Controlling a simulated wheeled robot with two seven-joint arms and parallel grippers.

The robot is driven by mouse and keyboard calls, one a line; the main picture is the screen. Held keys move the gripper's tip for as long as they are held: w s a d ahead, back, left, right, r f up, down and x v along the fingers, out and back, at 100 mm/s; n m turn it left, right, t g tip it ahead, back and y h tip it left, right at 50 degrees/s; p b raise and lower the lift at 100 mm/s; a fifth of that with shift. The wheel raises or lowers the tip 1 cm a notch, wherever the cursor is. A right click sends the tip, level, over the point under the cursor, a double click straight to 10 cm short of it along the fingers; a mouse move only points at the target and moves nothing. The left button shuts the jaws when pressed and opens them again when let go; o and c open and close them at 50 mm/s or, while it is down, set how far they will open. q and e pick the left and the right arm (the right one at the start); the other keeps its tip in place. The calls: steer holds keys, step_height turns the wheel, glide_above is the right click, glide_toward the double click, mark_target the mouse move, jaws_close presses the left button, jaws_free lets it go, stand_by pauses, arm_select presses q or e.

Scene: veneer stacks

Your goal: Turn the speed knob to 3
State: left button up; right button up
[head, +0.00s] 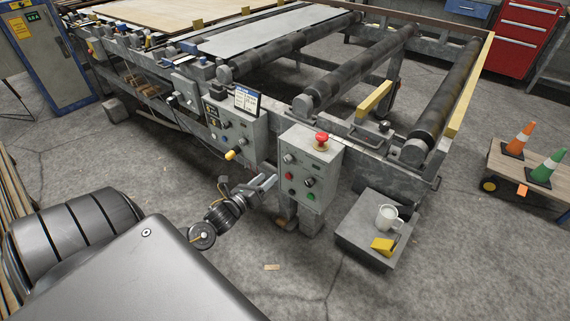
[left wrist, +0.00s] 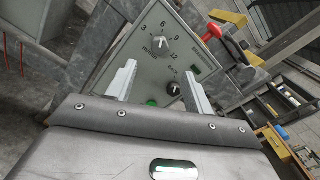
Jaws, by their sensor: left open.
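The speed knob (left wrist: 160,45) is a grey dial on a grey control panel (left wrist: 137,64), with 3, 6, 9, 12 and m/min printed around it. Its pointer is too small to read surely. In the head view the knob (head: 288,158) is at the upper left of the control box (head: 322,158). My left gripper (head: 268,182) is just left of that box. In the left wrist view its two fingers (left wrist: 160,70) are apart and empty, with the knob beyond and between them, not touched. My right gripper is not in view.
A black knob (left wrist: 173,89) and a green button (left wrist: 151,102) are on the same panel, near the fingers. A red mushroom button (head: 321,138) tops the box. A yellow-handled lever (head: 232,155) is at left, and a grey stand with a mug (head: 387,216) is at right.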

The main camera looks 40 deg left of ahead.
mark_target(286, 161)
arm_select(q)
steer(key=w, duration=1)
steer(key=shift+w+a, duration=0.1)
steer(key=shift+w, duration=0.3)
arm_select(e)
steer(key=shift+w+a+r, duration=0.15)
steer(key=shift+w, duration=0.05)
arm_select(q)
steer(key=shift+c, duration=0.3)
steer(key=c, duration=0.9)
steer(key=shift+n, duration=0.3)
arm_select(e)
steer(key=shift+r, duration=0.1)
arm_select(q)
steer(key=n+p, duration=0.1)
steer(key=n, duration=0.3)
steer(key=shift+r+n, duration=0.1)
steer(key=shift+n, duration=0.3)
steer(key=shift+n+p, duration=0.45)
steer(key=shift+n, duration=0.45)
steer(key=n+p, duration=0.1)
steer(key=n, duration=0.3)
steer(key=shift+n, duration=0.3)
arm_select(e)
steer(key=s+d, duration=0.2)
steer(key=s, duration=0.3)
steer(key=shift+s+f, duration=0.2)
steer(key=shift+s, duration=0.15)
